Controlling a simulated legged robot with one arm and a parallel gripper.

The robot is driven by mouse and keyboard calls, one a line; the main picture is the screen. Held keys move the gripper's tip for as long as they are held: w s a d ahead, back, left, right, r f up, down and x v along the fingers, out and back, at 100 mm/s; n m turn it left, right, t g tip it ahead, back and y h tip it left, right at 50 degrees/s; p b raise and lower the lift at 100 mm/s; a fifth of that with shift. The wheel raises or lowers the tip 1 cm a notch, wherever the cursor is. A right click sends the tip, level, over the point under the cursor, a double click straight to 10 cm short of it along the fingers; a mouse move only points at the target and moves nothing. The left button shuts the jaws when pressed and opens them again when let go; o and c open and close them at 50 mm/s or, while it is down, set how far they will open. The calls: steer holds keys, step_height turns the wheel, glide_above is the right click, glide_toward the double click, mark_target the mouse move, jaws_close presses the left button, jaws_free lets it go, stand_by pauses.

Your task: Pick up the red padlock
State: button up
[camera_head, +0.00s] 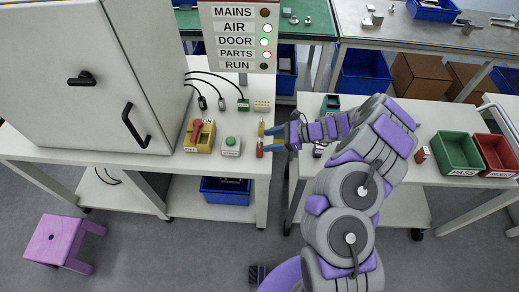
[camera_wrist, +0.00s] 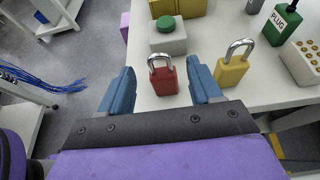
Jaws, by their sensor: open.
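The red padlock (camera_wrist: 163,79) stands upright near the edge of the white table, with its silver shackle on top. In the wrist view it sits between the blue fingertips of my gripper (camera_wrist: 162,92), with gaps at both sides. My gripper is open and holds nothing. In the head view the red padlock (camera_head: 260,149) is at the table's right edge, just left of my gripper (camera_head: 275,139). A yellow padlock (camera_wrist: 233,68) stands to the right of the red one in the wrist view and just outside the right finger.
A block with a green button (camera_wrist: 167,33), a green plug (camera_wrist: 285,24) and a pale block with holes (camera_wrist: 303,62) stand nearby on the table. A yellow switch box (camera_head: 199,136) is farther left. Green (camera_head: 457,153) and red (camera_head: 494,153) bins stand on the right table.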

mark_target(260, 147)
steer(key=b+x, duration=0.1)
steer(key=x, duration=0.1)
steer(key=f+x, duration=0.1)
steer(key=x, duration=0.1)
steer(key=shift+b, duration=0.35)
steer(key=shift+a, duration=0.3)
steer(key=shift+c, duration=0.4)
steer(key=c, duration=0.9)
steer(key=shift+c, duration=0.2)
